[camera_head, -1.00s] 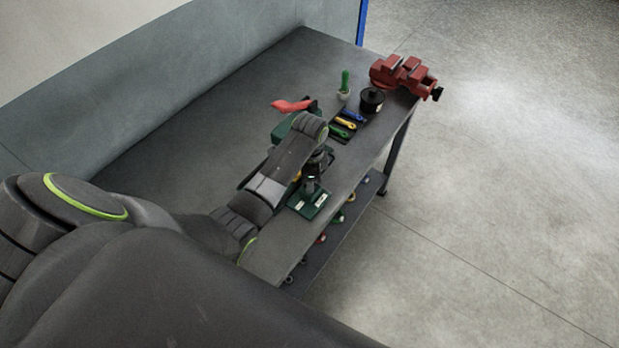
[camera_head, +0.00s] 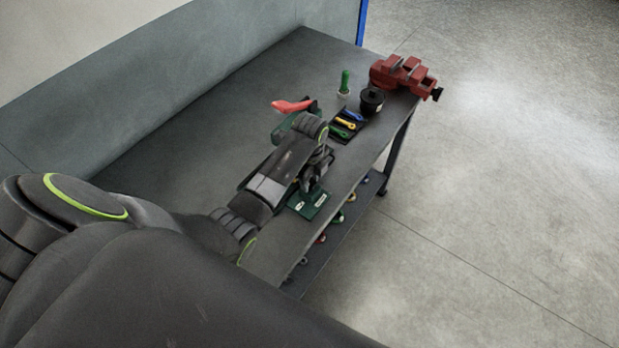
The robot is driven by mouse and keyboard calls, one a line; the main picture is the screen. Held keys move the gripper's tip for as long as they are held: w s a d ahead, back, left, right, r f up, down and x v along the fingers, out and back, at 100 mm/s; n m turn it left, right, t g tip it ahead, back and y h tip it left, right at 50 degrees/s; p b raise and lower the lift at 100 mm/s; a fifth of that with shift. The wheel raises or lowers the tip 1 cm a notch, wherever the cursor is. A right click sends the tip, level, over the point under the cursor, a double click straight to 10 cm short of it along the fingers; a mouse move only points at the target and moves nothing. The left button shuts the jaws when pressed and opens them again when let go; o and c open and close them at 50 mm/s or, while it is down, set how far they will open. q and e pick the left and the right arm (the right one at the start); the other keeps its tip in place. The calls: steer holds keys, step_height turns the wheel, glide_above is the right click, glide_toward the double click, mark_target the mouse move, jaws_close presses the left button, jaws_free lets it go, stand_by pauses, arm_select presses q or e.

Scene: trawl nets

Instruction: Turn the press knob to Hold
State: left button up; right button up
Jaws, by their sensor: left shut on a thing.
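The press is a dark green device on the bench, with a green base plate (camera_head: 308,205) at the near edge and a red lever (camera_head: 292,105) behind my arm. My left gripper (camera_head: 312,184) points down just above the base plate, shut on what seems to be the press knob. The knob itself is hidden by the gripper, and its setting cannot be read. Small pale labels show on the base plate, too small to read. My right gripper is not in view.
The grey bench (camera_head: 255,95) carries a dark tray with coloured wrenches (camera_head: 347,122), a black round container (camera_head: 371,101), a green-handled tool (camera_head: 345,84) and a red vise (camera_head: 403,75). A lower shelf (camera_head: 335,235) holds small items. The far left bench top is clear.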

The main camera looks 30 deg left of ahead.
mark_target(311, 183)
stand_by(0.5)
arm_select(q)
steer(key=o, duration=1)
steer(key=shift+d, duration=0.1)
steer(key=shift+c, duration=0.2)
step_height(311, 183, up, 6)
steer(key=shift+r+b, duration=0.15)
steer(key=shift+b, duration=0.75)
steer(key=shift+r, duration=0.55)
